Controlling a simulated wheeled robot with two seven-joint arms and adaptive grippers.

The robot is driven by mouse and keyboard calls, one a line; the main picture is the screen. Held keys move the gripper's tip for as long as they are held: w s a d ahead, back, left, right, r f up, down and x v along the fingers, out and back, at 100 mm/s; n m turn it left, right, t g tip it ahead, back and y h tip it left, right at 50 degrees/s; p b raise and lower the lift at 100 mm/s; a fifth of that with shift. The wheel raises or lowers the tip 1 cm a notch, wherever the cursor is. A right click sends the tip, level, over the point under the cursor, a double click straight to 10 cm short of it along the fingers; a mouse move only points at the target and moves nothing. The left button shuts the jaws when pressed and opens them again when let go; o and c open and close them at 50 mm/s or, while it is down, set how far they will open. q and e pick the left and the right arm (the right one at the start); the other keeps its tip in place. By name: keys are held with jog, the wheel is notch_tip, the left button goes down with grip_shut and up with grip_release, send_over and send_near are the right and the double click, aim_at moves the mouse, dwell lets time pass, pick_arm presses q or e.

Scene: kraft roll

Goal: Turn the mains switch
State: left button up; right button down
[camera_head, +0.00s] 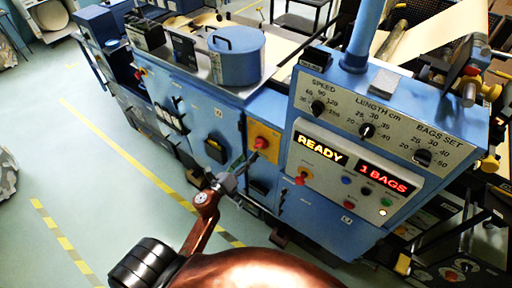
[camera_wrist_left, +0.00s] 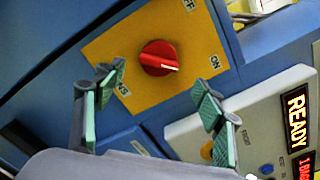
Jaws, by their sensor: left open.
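The mains switch is a red rotary knob (camera_head: 261,142) on a yellow plate (camera_head: 272,153) on the blue machine's front. My left gripper (camera_head: 243,168) is in front of the plate. In the left wrist view its open fingers (camera_wrist_left: 160,103) are apart and empty, with the knob beyond them, not touched. My right gripper is not in view.
The control panel (camera_head: 345,180) right of the plate has lit READY and 1 BAGS displays, buttons and another red knob (camera_head: 301,177). Three black dials sit above it. A blue lidded pot (camera_head: 236,55) stands on the machine top.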

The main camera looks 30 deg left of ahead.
aim_at(257, 147)
pick_arm(q)
jog(key=w, duration=0.4)
jog(key=w+p, duration=0.1)
jog(key=w, duration=0.2)
jog(key=shift+d+f, duration=0.1)
jog(key=shift+d, duration=0.15)
jog(key=shift+c, duration=0.2)
jog(key=c, duration=1.1)
